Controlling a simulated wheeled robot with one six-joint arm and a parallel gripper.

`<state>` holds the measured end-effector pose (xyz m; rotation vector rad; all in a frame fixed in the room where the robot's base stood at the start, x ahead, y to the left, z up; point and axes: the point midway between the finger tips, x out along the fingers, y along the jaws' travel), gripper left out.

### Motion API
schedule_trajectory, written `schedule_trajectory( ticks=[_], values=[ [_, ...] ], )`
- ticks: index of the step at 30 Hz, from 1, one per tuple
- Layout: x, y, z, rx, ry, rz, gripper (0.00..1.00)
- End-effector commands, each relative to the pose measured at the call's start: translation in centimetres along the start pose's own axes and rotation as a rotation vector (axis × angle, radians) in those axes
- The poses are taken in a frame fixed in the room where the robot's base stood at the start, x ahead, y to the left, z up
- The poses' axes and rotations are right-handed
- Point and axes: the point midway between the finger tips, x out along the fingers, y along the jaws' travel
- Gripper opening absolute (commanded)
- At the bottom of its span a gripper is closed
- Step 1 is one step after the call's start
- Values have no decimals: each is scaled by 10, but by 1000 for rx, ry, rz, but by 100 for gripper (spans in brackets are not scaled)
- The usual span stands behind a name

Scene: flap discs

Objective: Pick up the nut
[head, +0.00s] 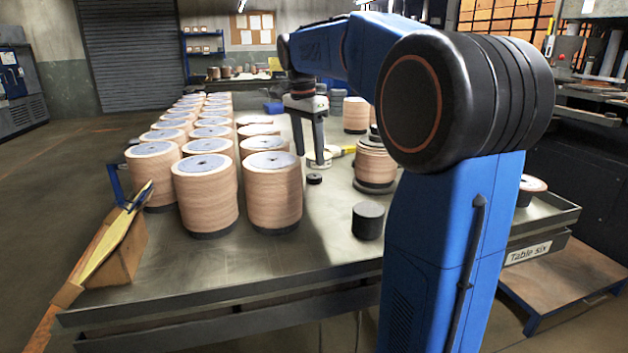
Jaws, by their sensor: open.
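A small dark round piece (314,179), which looks like the nut, lies flat on the metal table (260,260) near the middle of the picture. My gripper (310,158) points down just above it in the picture, its two fingers apart and nothing seen between them. The gap in height and depth between the fingertips and the dark piece is hard to judge. A pale round object (320,161) shows right by the fingertips, partly hidden by them.
Several tall stacks of tan discs (206,200) fill the left of the table. A shorter stack (375,165) and a dark cylinder (368,220) stand right of the dark piece. A cardboard box (120,250) is at the front left corner. The front middle is clear.

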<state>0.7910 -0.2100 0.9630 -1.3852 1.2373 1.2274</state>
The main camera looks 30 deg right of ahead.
Motion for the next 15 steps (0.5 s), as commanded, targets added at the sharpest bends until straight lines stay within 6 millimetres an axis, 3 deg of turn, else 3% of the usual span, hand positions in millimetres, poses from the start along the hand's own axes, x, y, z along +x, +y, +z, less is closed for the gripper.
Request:
schedule_trajectory(
  ticks=[8,15],
  values=[
    [18,0,-1,0,0,2,57],
    [49,-1,-8,1,-1,2,57]
  ],
)
